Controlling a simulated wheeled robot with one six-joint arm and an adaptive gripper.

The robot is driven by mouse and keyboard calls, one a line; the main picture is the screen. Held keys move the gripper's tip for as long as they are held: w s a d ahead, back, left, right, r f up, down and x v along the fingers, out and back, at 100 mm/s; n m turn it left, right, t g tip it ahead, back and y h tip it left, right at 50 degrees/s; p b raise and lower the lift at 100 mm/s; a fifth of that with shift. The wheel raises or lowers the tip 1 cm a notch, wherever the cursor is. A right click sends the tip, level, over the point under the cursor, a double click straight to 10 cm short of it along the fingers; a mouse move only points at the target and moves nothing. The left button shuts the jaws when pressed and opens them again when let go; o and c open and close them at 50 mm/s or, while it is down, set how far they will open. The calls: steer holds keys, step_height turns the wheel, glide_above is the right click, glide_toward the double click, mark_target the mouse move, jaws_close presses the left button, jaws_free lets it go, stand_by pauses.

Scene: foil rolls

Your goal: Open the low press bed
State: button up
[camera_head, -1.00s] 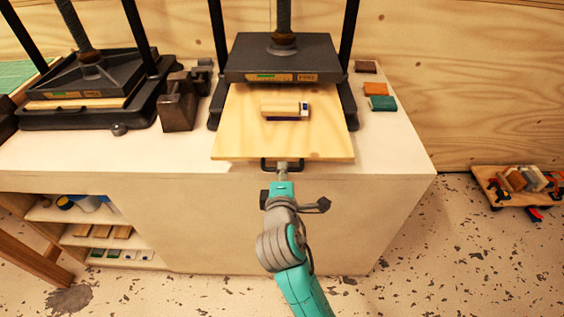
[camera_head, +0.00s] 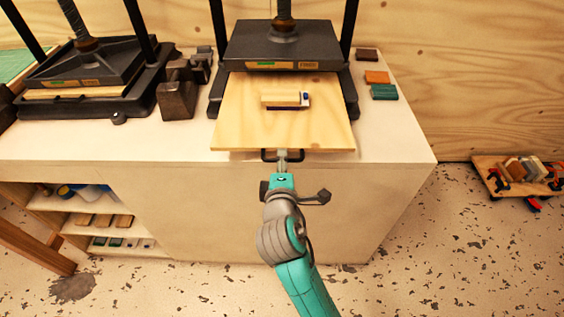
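The press bed (camera_head: 240,130) is a light wooden board under the dark press plate (camera_head: 277,42). It sticks out from the press towards me, with its front edge close to the bench's front edge. A dark bar handle (camera_head: 268,158) is on its front edge. My gripper (camera_head: 282,158) is at the middle of this handle, with its narrow fingers across the bar. It looks shut on the handle, though the lower finger is hidden. A small wood-and-white block (camera_head: 283,100) lies on the bed.
A second press (camera_head: 85,75) stands at the left, with dark metal blocks (camera_head: 178,98) beside it. Three small coloured pieces (camera_head: 376,77) lie right of the press. The bench (camera_head: 405,145) has open shelves at lower left. A loaded low cart (camera_head: 497,182) is on the floor at right.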

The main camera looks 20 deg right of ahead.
steer(key=v, duration=1.1)
steer(key=shift+s, duration=0.35)
steer(key=shift+a, duration=0.1)
steer(key=s+d+f+m+y, duration=0.2)
steer(key=s+f+y, duration=0.1)
steer(key=s+f, duration=0.3)
steer(key=s+d+f+m+y, duration=0.1)
steer(key=s+d+f+y, duration=0.1)
steer(key=s+f, duration=0.5)
steer(key=s+d+r+m, duration=0.2)
steer(key=s+m, duration=0.9)
steer(key=s, duration=0.8)
steer(key=shift+d, duration=0.7)
